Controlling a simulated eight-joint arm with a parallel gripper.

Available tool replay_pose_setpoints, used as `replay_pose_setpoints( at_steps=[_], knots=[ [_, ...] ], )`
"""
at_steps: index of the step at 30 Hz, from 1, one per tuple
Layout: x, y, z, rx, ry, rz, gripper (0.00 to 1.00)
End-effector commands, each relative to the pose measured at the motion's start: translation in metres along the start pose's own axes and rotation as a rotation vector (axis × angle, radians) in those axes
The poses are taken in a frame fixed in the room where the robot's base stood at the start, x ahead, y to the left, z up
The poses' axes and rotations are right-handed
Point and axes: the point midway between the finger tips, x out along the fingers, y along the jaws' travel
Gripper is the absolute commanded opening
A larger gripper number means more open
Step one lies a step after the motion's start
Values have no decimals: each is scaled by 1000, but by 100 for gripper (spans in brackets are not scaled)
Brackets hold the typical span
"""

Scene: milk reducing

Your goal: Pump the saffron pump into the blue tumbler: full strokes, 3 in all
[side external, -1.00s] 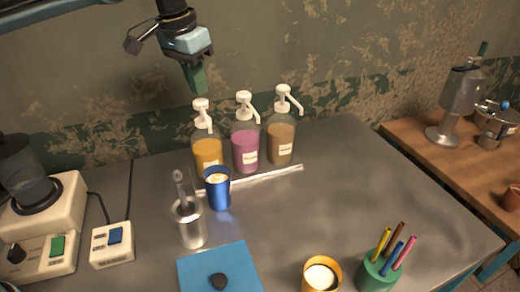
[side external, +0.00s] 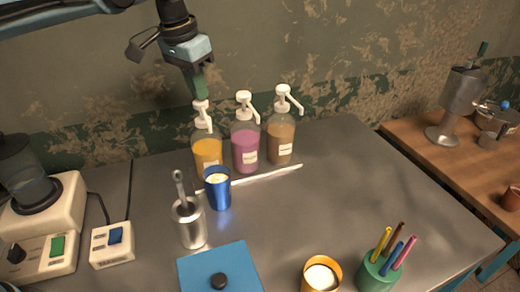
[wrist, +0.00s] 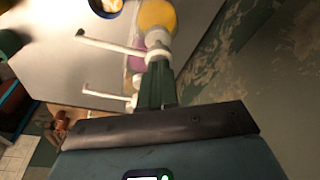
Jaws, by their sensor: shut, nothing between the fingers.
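The saffron pump is the bottle of yellow-orange liquid (side external: 207,151) at the left of a row of three, with a white pump head (side external: 201,108). The bottle also shows at the top of the wrist view (wrist: 157,14). My gripper (side external: 201,96) is shut and empty, its green fingertips right at the top of this head; whether they touch it I cannot tell. The fingers also show in the wrist view (wrist: 157,84). The blue tumbler (side external: 218,192) stands upright in front of the bottle, below the spout, with pale yellowish contents. The wrist view cuts it off.
A purple pump bottle (side external: 245,149) and a brown one (side external: 280,142) stand close on the right. A metal cup with a utensil (side external: 190,224) stands front left of the tumbler. A blue mat (side external: 240,258) lies in front. The counter's right side is mostly clear.

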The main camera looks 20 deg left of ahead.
Motion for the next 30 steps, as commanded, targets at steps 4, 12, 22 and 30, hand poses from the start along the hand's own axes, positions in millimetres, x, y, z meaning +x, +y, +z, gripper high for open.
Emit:
replay_pose_setpoints(
  at_steps=[4,12,22,30],
  knots=[
    [5,0,1,0,0,0,0],
    [13,0,3,0,-1,0,0],
    [16,0,4,0,-1,0,0],
    [5,0,1,0,-1,0,0]
  ],
)
